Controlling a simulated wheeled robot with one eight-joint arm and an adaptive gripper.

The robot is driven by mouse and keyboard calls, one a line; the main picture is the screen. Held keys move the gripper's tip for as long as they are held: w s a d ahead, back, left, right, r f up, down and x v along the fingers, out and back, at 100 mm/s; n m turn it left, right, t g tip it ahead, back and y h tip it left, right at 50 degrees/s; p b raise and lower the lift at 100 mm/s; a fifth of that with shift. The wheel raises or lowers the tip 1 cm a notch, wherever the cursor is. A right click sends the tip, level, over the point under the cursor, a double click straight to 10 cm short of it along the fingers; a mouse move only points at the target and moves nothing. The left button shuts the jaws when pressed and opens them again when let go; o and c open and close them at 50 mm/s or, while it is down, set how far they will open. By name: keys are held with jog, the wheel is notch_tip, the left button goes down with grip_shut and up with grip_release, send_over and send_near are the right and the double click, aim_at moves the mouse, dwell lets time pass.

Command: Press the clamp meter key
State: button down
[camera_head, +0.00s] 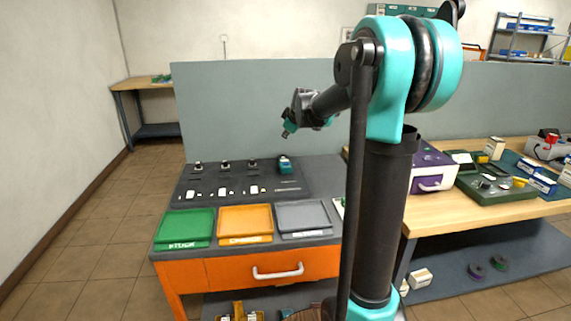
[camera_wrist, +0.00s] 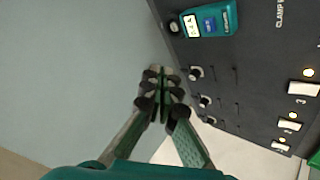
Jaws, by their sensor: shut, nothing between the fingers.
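The teal clamp meter (camera_head: 284,163) stands at the back right of the dark panel (camera_head: 290,187) on the bench. In the wrist view the clamp meter (camera_wrist: 209,20) shows a lit display with digits and a small blue patch, and part of the word CLAMP is printed on the panel. White numbered keys with small lamps sit on the panel, one of them (camera_wrist: 304,88) marked 3. My gripper (camera_head: 288,132) is above the back of the panel, just over the clamp meter in the head view. In the wrist view its fingers (camera_wrist: 160,72) are together and empty, apart from everything.
Green (camera_head: 185,242), orange (camera_head: 246,239) and grey (camera_head: 305,234) trays lie along the bench front. A grey-blue partition (camera_head: 230,110) stands behind the bench. Several posts with round tops rise from the panel. A wooden table (camera_head: 460,216) with boxes is at right.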

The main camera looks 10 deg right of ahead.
aim_at(286, 164)
jog(key=shift+f, duration=0.1)
jog(key=shift+f, duration=4.35)
jog(key=shift+f, duration=0.1)
jog(key=shift+f, duration=0.3)
jog(key=shift+f, duration=0.35)
jog(key=shift+r, duration=0.8)
